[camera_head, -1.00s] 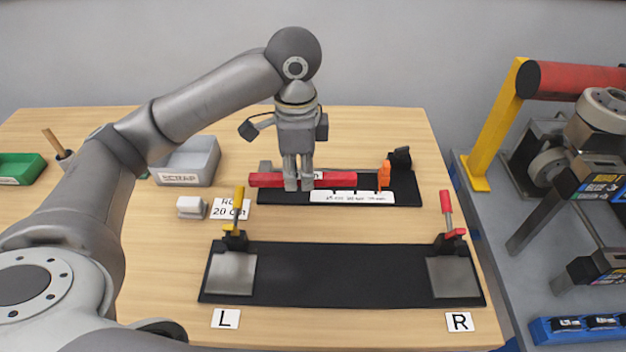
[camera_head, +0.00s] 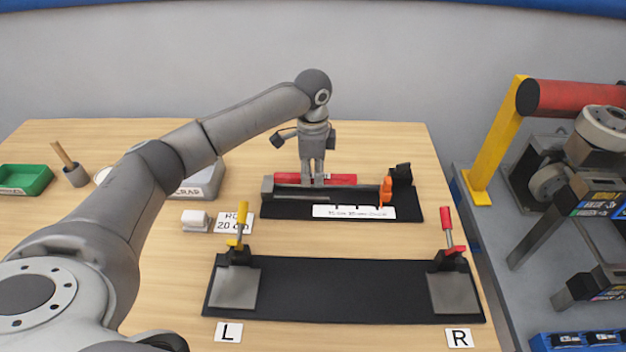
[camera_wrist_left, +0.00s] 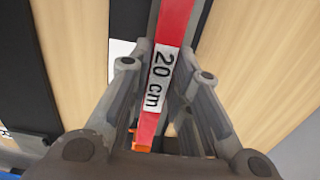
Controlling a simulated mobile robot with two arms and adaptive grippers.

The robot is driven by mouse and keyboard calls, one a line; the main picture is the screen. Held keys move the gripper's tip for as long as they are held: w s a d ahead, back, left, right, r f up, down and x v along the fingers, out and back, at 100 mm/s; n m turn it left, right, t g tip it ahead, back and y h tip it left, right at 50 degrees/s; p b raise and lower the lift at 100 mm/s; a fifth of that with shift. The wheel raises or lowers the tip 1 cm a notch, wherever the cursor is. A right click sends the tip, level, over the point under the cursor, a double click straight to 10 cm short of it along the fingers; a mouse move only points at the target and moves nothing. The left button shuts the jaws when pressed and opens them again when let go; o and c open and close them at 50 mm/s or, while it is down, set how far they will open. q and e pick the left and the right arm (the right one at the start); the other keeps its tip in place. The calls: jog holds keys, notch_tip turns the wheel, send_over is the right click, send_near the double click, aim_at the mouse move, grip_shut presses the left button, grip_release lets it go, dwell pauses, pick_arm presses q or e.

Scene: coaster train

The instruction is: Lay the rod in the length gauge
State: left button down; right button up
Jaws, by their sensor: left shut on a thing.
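The red rod (camera_head: 342,178) has a white "20 cm" label, readable in the left wrist view (camera_wrist_left: 160,78). My left gripper (camera_head: 313,182) is shut on the rod near its middle, with a finger on either side. The length gauge (camera_head: 290,209) is a black base with a dark grey channel (camera_head: 290,192), an orange stop (camera_head: 386,192) and a white scale strip (camera_head: 353,212). In the head view the rod shows just beyond the channel, roughly parallel to it. Its height over the gauge is not clear. My right gripper is not in view.
A black fixture (camera_head: 340,290) with a yellow-handled clamp (camera_head: 241,225) and a red-handled clamp (camera_head: 447,225) lies in front. A white block (camera_head: 195,220) and a "20 cm" card (camera_head: 233,226) lie left of the gauge. The grey scrap bin (camera_head: 208,183) is partly hidden behind my arm.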

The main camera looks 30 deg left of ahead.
aim_at(312, 196)
pick_arm(q)
jog(key=shift+w+a+f, duration=0.15)
jog(key=shift+w+f, duration=0.2)
jog(key=shift+f, duration=0.15)
notch_tip(312, 196, down, 2)
jog(key=shift+f+p, duration=0.25)
jog(key=shift+p, duration=0.05)
jog(key=shift+f, duration=0.25)
jog(key=shift+f, duration=0.15)
jog(key=shift+s+f, duration=0.25)
jog(key=shift+f, duration=0.15)
jog(key=c, duration=1.3)
grip_release()
jog(key=shift+s+f, duration=0.1)
jog(key=shift+f, duration=0.05)
